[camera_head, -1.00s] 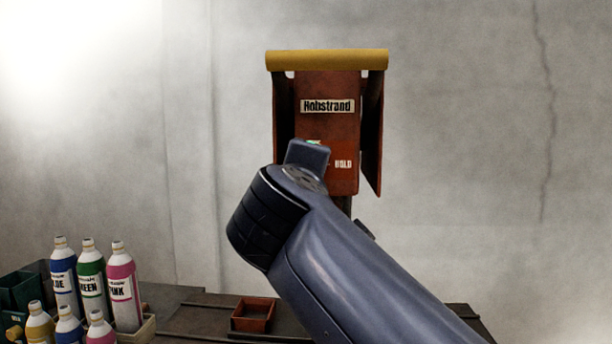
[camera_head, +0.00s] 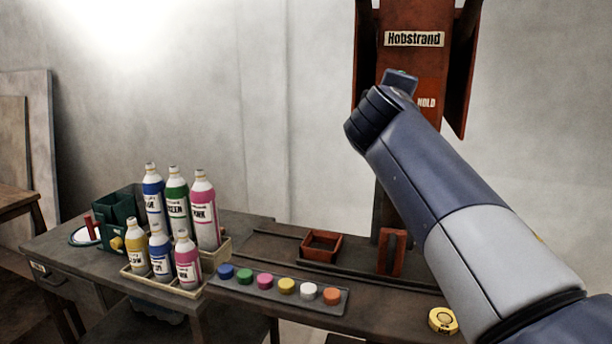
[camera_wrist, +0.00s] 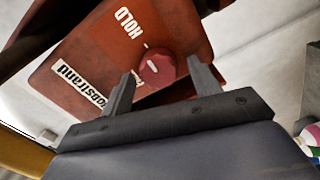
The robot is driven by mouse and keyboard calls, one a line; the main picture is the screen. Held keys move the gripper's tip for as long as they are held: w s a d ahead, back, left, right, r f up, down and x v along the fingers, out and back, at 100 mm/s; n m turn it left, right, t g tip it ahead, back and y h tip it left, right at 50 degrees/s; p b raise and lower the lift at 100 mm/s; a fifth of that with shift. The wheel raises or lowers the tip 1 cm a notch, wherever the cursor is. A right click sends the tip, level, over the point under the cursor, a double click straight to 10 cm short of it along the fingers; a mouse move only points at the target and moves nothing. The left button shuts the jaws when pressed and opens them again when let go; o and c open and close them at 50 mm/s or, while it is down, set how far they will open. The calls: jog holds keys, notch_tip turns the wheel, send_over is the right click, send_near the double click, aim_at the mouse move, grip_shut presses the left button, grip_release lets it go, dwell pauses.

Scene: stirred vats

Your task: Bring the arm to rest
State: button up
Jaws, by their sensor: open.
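My arm reaches up from the lower right in the head view, and its wrist end is in front of the red Hobstrand machine (camera_head: 414,62). The jaws are hidden from the head camera. In the wrist view my gripper (camera_wrist: 160,82) is open, its two dark fingers spread apart. A round red knob (camera_wrist: 157,69) with a pale mark shows between the fingers, on the machine's panel marked HOLD. I cannot tell how far the fingertips are from the knob. Nothing is seen held.
The bench carries several bottles (camera_head: 178,210) in a tray, a strip of coloured caps (camera_head: 287,286), a small red open box (camera_head: 320,246) and a yellow round item (camera_head: 443,320). A green container (camera_head: 120,210) stands at the left. Open air lies between bottles and machine.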

dwell(0.5)
jog(key=v, duration=1)
jog(key=w+d+n+p, duration=0.3)
jog(key=w+n+p, duration=0.6)
jog(key=n+p, duration=0.7)
jog(key=shift+f+n+p, duration=0.2)
jog(key=shift+n+p, duration=0.2)
jog(key=shift+n, duration=0.7)
jog(key=shift+s+d+r, duration=0.1)
jog(key=shift+d, duration=0.1)
